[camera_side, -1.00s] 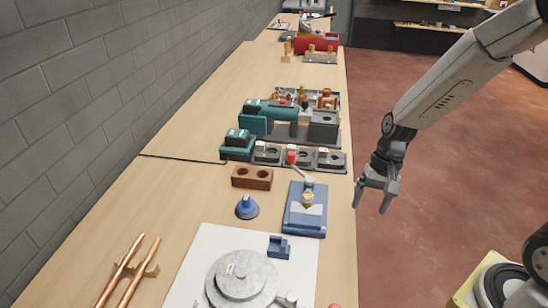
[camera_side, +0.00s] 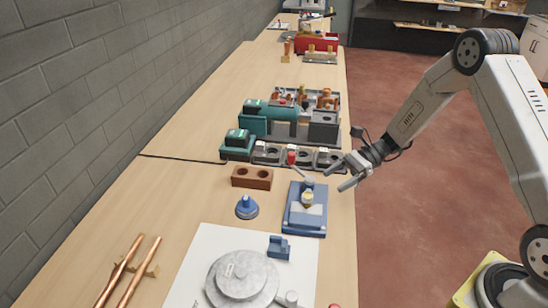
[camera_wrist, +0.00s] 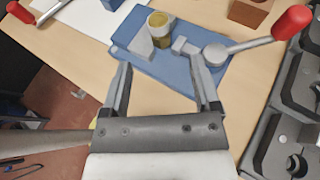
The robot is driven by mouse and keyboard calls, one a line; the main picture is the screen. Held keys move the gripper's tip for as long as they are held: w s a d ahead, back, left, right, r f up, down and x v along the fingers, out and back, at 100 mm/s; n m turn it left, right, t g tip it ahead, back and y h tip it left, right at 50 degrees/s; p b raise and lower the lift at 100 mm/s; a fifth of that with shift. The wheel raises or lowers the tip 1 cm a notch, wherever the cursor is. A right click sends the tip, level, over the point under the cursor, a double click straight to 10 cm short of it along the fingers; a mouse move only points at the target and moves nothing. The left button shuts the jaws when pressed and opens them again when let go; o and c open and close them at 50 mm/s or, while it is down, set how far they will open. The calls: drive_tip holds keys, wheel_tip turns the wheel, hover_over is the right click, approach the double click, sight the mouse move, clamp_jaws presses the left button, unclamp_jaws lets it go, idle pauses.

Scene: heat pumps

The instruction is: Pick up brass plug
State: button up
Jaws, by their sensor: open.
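The brass plug (camera_side: 307,198) is a small gold-coloured piece sitting on the blue fixture (camera_side: 304,223) near the bench's right edge. In the wrist view the brass plug (camera_wrist: 160,29) stands upright on the blue plate (camera_wrist: 178,72), between a grey block and a grey clamp with a red-knobbed lever (camera_wrist: 262,38). My gripper (camera_side: 333,178) is at the bench's right edge, above and to the right of the fixture. In the wrist view my gripper (camera_wrist: 162,68) has its fingers spread and empty, with the plug beyond the tips.
Grey sockets (camera_side: 298,156) and a green machine (camera_side: 272,118) stand behind. A round grey disc (camera_side: 242,278) lies in front.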

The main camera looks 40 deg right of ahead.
sight(312, 196)
drive_tip(key=shift+x, duration=1.3)
drive_tip(key=shift+x, duration=2.65)
drive_tip(key=shift+s, duration=0.1)
clamp_jaws()
